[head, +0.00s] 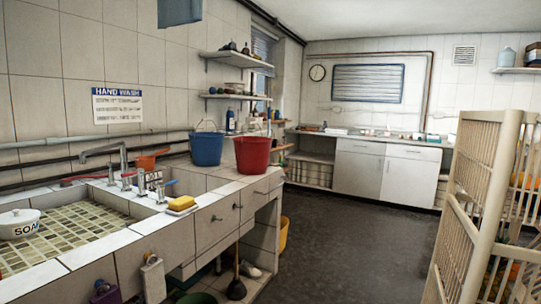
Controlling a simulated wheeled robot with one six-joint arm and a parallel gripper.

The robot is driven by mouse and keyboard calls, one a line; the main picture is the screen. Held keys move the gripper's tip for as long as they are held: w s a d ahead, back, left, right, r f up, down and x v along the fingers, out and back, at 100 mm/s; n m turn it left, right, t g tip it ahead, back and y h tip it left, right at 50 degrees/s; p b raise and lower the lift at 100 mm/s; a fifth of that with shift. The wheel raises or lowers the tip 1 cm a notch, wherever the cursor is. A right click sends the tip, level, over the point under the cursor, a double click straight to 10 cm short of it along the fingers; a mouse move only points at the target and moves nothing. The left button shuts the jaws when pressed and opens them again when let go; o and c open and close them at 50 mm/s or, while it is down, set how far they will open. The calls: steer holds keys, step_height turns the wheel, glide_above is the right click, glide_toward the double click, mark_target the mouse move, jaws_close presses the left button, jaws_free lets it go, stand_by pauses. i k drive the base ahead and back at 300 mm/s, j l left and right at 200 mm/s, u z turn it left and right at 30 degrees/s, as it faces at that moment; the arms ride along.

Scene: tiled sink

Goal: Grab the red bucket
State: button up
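The red bucket (252,155) stands upright on the far end of the tiled counter (213,183), close to its right edge. A thin handle shows above its rim. A blue bucket (207,149) stands just left of it, with little or no gap between them. The bucket's inside is hidden from this low angle. My gripper is not in view, so nothing shows of what it holds.
A tiled sink (75,232), taps (126,180) and a yellow sponge (181,203) lie nearer on the counter. A beige slatted rack (477,205) stands at the right. The dark floor (345,235) between is clear. A plunger (236,287) stands under the counter.

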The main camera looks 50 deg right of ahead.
mark_target(252, 153)
steer(key=z, duration=1.2)
